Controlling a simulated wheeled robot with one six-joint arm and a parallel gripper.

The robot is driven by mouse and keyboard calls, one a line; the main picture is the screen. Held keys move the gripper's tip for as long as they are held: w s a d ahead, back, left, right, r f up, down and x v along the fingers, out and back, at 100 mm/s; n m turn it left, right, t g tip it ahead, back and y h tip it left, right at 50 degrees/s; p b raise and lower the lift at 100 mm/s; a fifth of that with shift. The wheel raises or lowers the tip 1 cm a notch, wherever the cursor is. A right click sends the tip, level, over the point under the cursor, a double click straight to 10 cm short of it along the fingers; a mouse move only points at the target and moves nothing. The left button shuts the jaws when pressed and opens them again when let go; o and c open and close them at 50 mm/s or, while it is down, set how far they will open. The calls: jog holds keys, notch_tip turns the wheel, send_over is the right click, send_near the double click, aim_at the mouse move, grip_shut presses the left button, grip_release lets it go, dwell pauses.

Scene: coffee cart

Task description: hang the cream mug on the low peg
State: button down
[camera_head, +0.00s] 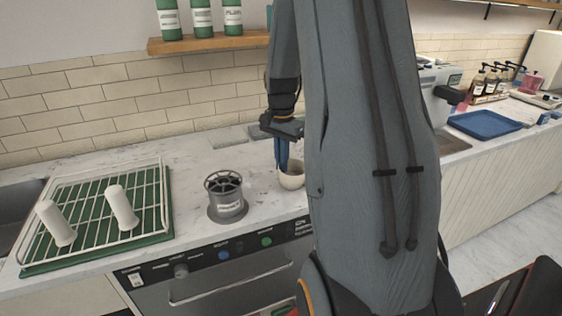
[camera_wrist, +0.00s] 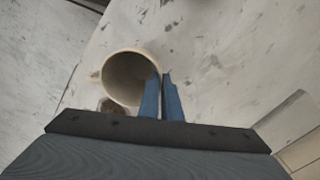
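The cream mug (camera_head: 291,179) is at the counter's front part, left of my arm, which hides its right side. It also shows in the wrist view (camera_wrist: 108,82), with its mouth toward the camera. My gripper (camera_head: 282,166) has blue fingers at the mug's rim. In the wrist view, the fingers (camera_wrist: 162,80) are close together, one inside the mouth and one outside, with the mug's wall between them. I cannot tell whether the mug touches the counter. Two white pegs, one on the left (camera_head: 55,223) and one on the right (camera_head: 122,207), rise tilted from the rack. Which is lower is unclear.
The wire rack (camera_head: 88,205) stands on a green tray (camera_head: 155,228) at the left, near the sink (camera_head: 18,212). A grey slotted canister (camera_head: 225,195) stands between rack and mug. A shelf (camera_head: 220,40) with green-labelled containers is above. A blue tray (camera_head: 485,124) is far right.

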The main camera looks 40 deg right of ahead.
jog(key=c, duration=2)
grip_release()
jog(key=shift+f+b, duration=0.2)
jog(key=shift+b, duration=0.3)
notch_tip(320, 180, up, 8)
jog(key=shift+a+f+b, duration=0.1)
jog(key=shift+a+b, duration=0.05)
jog(key=shift+b, duration=1)
